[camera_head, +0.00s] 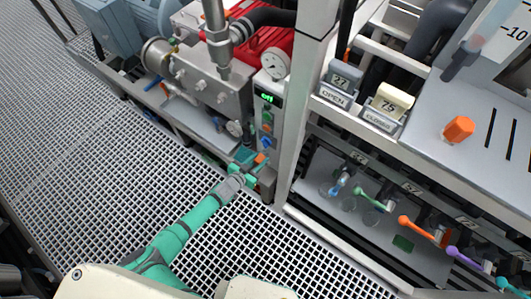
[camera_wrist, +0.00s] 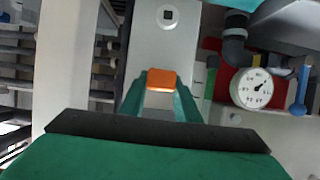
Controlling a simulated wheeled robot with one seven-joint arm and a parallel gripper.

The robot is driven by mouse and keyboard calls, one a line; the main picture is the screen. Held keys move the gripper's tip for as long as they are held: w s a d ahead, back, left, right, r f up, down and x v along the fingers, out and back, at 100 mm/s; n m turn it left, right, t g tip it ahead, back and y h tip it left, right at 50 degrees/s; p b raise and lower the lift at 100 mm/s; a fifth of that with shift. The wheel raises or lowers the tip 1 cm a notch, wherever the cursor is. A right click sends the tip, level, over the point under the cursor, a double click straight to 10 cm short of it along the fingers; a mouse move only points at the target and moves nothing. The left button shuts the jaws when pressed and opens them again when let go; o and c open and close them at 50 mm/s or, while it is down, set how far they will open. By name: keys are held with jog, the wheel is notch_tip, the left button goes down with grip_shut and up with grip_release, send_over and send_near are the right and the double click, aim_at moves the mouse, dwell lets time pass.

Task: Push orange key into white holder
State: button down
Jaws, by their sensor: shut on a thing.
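My gripper (camera_wrist: 161,95) is shut on the orange key (camera_wrist: 160,79), which sits between its two green fingertips. In the head view, my gripper (camera_head: 250,161) is low beside the control column, with a small part of the orange key (camera_head: 260,158) showing at its tip. In the wrist view, a white round fitting with a dark square centre (camera_wrist: 168,16) is on the pale panel beyond the key. It looks like the white holder, and the key is apart from it in the picture. I cannot make out this fitting in the head view.
A control column (camera_head: 268,120) with a lit green display and buttons stands by my gripper. A pump with a white gauge (camera_head: 275,63) is behind it. A rack with coloured valve handles (camera_head: 417,230) is at the right. Open grating floor (camera_head: 90,150) lies at the left.

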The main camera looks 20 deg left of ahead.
jog(key=shift+s+a, duration=0.3)
jog(key=shift+s, duration=0.5)
jog(key=shift+s+a, duration=0.3)
jog(key=shift+s, duration=0.5)
jog(key=shift+s+a, duration=0.3)
jog(key=shift+s, duration=0.5)
